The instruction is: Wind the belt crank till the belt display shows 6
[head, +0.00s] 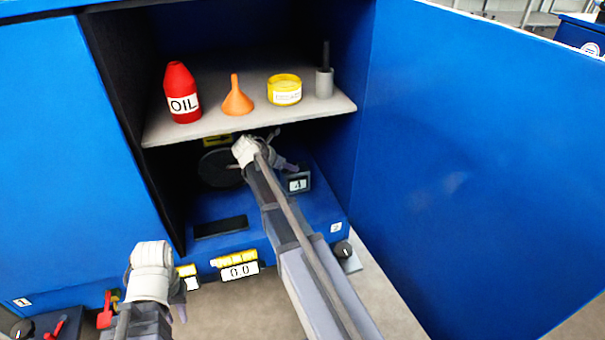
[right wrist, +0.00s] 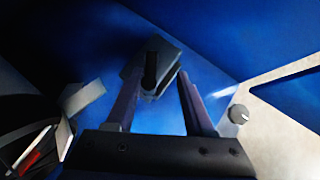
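The belt display (head: 298,184) is a small dark box with a white face on the blue machine under the shelf; its small figure looks like a 4. A dark round wheel (head: 214,168) stands left of it, partly behind my right arm. I cannot make out the crank handle. My right gripper (head: 283,150) is beside the display, under the shelf. In the right wrist view its fingers (right wrist: 161,73) are apart, with a dark grey slotted box (right wrist: 168,72) at their tips; I cannot tell whether they touch it. My left gripper (head: 181,308) hangs low at the front left, its fingers mostly hidden.
The shelf (head: 335,103) above holds a red oil bottle (head: 181,93), an orange funnel (head: 237,97), a yellow tin (head: 284,89) and a grey cup (head: 324,83). A front plate reads 0.0 (head: 240,271). A knob (head: 343,249) sits right. Blue cabinet walls close both sides.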

